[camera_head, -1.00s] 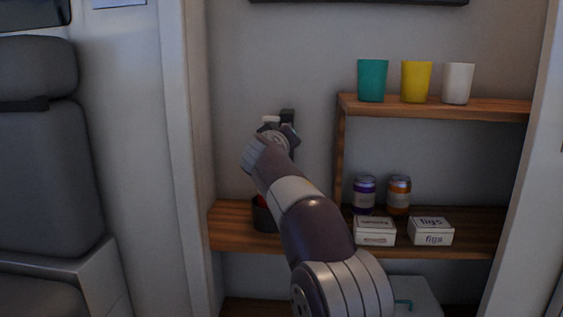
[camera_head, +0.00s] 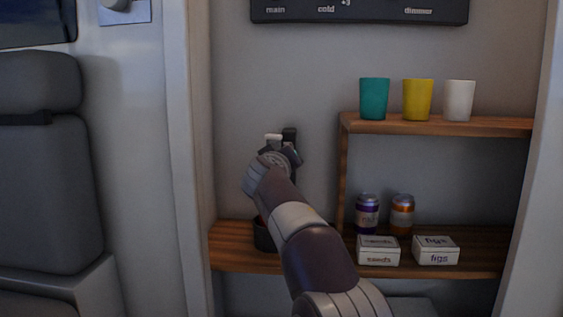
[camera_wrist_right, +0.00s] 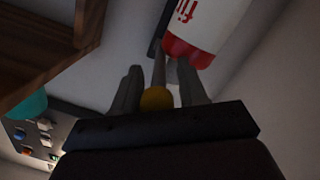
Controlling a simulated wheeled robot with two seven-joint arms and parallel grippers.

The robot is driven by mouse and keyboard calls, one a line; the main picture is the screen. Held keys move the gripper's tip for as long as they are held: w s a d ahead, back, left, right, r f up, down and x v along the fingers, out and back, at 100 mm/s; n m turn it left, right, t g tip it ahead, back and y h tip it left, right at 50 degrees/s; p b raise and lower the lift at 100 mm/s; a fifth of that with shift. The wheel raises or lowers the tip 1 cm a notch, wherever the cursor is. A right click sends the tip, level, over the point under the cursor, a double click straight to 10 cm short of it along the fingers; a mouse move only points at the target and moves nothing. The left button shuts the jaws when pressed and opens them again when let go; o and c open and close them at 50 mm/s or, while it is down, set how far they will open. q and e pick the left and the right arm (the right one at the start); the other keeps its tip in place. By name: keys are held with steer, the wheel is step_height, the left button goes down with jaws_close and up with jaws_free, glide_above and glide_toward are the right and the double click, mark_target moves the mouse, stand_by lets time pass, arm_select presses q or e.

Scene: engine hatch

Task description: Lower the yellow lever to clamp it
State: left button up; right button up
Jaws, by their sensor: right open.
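The yellow lever shows in the right wrist view as a round yellow knob (camera_wrist_right: 156,99) on a thin rod. My right gripper (camera_wrist_right: 158,68) is open, with one finger on each side of the knob and rod. Whether either finger touches them I cannot tell. A white and red cylinder (camera_wrist_right: 208,28) with partly visible lettering is just beyond the fingers. In the head view my right arm reaches up to the back wall; its wrist hides the lever and the fingers. My left gripper is not in view.
A wooden shelf (camera_head: 440,125) holds teal, yellow and white cups. Two cans and two small boxes (camera_head: 378,250) stand on the lower shelf (camera_head: 235,247), right of my arm. A dark labelled panel (camera_head: 360,10) is above. A grey seat (camera_head: 45,190) is at left.

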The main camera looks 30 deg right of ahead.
steer(key=shift+s+a, duration=0.25)
steer(key=shift+s, duration=0.05)
steer(key=b+v, duration=0.1)
steer(key=v, duration=1.1)
steer(key=shift+w, duration=0.1)
